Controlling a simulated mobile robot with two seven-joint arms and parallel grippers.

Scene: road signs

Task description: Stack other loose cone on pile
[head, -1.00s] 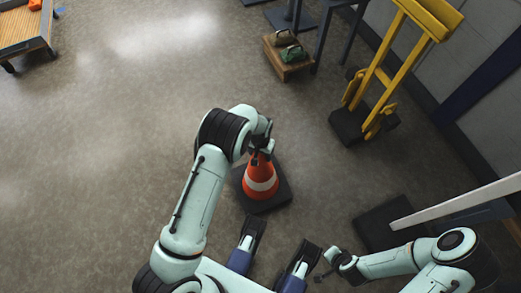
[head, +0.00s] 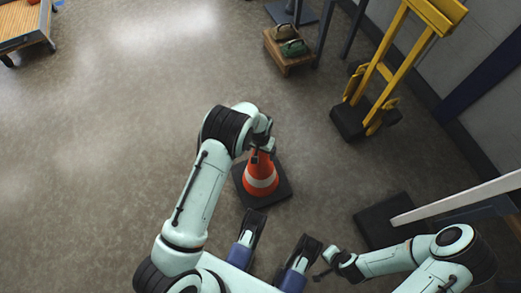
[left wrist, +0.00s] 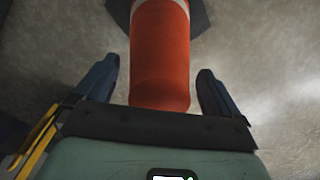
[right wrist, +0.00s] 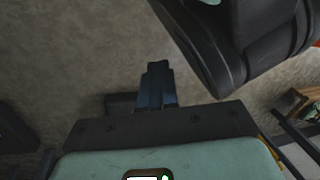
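An orange cone (head: 261,185) with a white band and a black square base stands upright on the floor in front of me in the head view. My left gripper (head: 264,148) is at its top. In the left wrist view the cone (left wrist: 160,65) lies between the two fingers of my left gripper (left wrist: 157,85), with a gap on each side, so the gripper is open around it. My right gripper (head: 325,265) is low at the right in the head view. In the right wrist view its fingers (right wrist: 155,85) are together and empty. No pile of cones is in view.
A yellow hand truck (head: 375,85) stands at the right by the wall. A wooden box (head: 289,58) with green and brown things on it is at the top. A wooden cart (head: 25,30) is at the far left. The floor at left is clear.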

